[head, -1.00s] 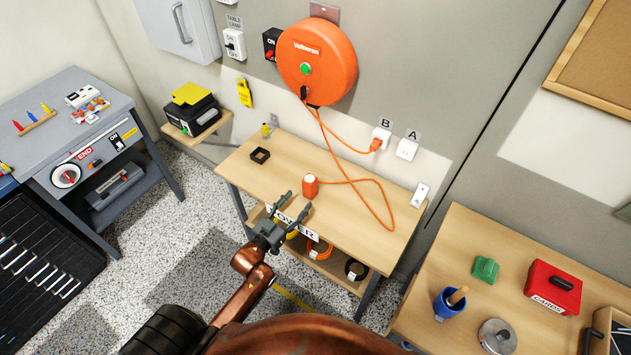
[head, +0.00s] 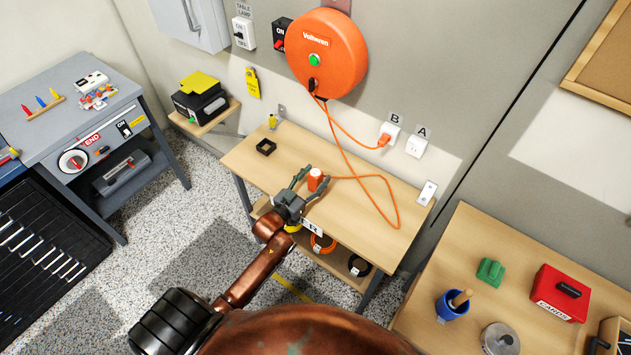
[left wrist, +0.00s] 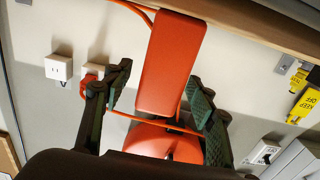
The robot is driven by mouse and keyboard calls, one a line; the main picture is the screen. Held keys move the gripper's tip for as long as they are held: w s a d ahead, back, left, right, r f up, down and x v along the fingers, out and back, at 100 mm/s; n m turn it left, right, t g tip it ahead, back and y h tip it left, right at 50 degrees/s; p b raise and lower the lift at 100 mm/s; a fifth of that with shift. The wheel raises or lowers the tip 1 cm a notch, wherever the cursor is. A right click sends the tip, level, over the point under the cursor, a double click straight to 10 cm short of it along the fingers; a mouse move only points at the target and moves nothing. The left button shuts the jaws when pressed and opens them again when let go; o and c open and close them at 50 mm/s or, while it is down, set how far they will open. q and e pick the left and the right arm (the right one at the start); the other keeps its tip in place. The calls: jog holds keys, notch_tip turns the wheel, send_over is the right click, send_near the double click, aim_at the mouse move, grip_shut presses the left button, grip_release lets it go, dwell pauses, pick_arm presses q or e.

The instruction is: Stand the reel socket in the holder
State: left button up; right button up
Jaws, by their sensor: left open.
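The reel socket (head: 316,179) is an orange block standing upright on the wooden table (head: 345,225), with the orange cord running from it. My left gripper (head: 315,176) is open with its fingers on either side of the socket. In the left wrist view the socket (left wrist: 170,62) stands between the open fingers (left wrist: 163,88); a gap shows on the left, and the right finger looks close to it. The holder (head: 266,147) is a small black square frame, apparently empty, on the table left of the socket. My right gripper is not in view.
The orange cable reel (head: 326,52) hangs on the wall, its cord (head: 388,190) looping over the table's right half. Another cord runs to wall socket B (head: 388,132). A small yellow item (head: 272,122) is behind the holder. The tabletop between holder and socket is clear.

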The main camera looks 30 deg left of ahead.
pick_arm(q)
jog(key=shift+c, duration=0.7)
jog(key=c, duration=1.2)
jog(key=shift+r, duration=0.15)
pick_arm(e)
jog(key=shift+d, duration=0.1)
